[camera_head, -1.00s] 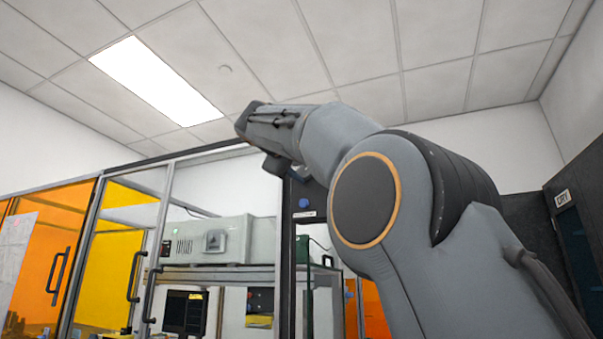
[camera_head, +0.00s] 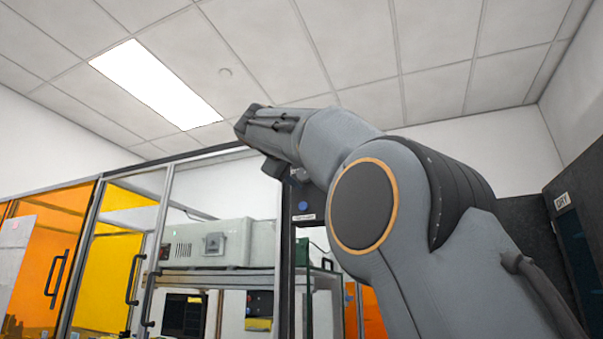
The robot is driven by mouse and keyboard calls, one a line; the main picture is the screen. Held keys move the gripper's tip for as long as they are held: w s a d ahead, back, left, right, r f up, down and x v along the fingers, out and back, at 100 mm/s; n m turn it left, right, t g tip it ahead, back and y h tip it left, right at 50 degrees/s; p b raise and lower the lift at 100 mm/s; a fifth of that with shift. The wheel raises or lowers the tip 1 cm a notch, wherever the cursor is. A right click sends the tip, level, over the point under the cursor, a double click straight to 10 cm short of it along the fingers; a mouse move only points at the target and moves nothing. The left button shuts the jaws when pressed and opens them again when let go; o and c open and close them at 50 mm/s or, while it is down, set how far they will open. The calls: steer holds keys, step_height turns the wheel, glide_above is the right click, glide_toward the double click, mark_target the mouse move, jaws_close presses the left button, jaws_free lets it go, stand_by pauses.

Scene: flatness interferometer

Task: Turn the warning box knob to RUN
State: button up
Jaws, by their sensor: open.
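My arm rises from the lower right and bends over to the left. Its dark end, with my gripper (camera_head: 250,121), is high in front of the glazed enclosure, below the ceiling. I see it from the side and its fingers are hard to tell apart; nothing shows held in it. A small dark box with a blue round part and a white label (camera_head: 304,206) is on the dark post just below and right of the arm's end, apart from it. I cannot tell whether this is the warning box. No RUN mark or knob pointer can be read.
A pale grey instrument (camera_head: 183,248) sits on a shelf behind the framed doors. A dark monitor (camera_head: 185,314) and a small dark box with a red spot (camera_head: 261,304) are below. Orange panels and door handles (camera_head: 57,279) are left.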

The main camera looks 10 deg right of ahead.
steer(key=b+v, duration=0.2)
steer(key=v, duration=0.5)
steer(key=shift+s+a, duration=0.25)
steer(key=shift+s, duration=0.05)
